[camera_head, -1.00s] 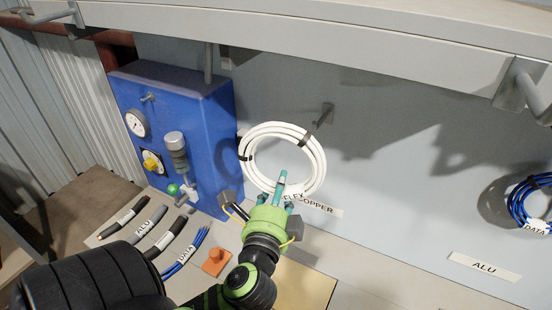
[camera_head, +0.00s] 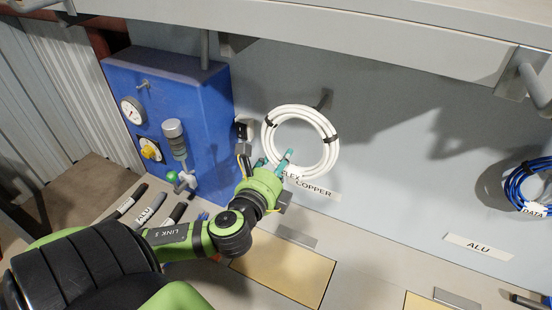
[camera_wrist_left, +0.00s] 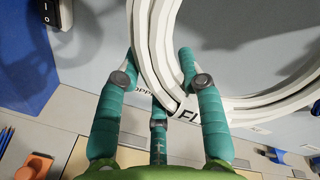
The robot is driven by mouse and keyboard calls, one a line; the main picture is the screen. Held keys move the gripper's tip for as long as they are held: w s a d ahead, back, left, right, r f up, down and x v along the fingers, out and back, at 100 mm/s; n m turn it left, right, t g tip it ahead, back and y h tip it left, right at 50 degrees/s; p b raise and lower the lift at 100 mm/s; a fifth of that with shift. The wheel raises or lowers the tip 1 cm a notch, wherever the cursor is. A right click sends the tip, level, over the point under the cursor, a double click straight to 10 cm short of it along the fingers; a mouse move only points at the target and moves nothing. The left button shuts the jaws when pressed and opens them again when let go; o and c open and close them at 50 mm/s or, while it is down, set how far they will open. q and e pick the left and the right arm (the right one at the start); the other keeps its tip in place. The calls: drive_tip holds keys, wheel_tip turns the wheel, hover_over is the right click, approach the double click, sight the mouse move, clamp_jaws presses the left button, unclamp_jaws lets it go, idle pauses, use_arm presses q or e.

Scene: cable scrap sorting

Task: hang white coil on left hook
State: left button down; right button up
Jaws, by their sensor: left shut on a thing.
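The white coil (camera_head: 332,150), with black ties and a tag reading FLEX, is upright in front of the grey back panel. My left gripper (camera_head: 277,160) is shut on its lower left part. In the left wrist view, my left gripper's (camera_wrist_left: 157,75) teal fingers are around the white strands (camera_wrist_left: 145,35). The left hook (camera_head: 326,97), above the COPPER label (camera_head: 315,190), shows just above the coil's upper right rim. I cannot tell whether the coil touches the hook. My right gripper is not in view.
A blue box (camera_head: 185,85) with a gauge and valve stands left of the coil. A blue coil (camera_head: 514,188) tagged DATA hangs at the right, near the ALU label (camera_head: 479,247). A shelf edge (camera_head: 390,45) juts out above. The panel between the coils is clear.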

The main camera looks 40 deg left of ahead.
use_arm(q)
drive_tip(key=shift+d+b+x, duration=0.2)
drive_tip(key=shift+b+x, duration=0.1)
drive_tip(key=shift+x, duration=3.2)
drive_tip(key=shift+d+b+x, duration=0.15)
drive_tip(key=shift+b+x, duration=0.15)
drive_tip(key=shift+x, duration=3.15)
drive_tip(key=shift+w+f, duration=0.25)
drive_tip(key=shift+f, duration=0.35)
drive_tip(key=c, duration=0.7)
unclamp_jaws()
drive_tip(key=shift+s+f, duration=0.1)
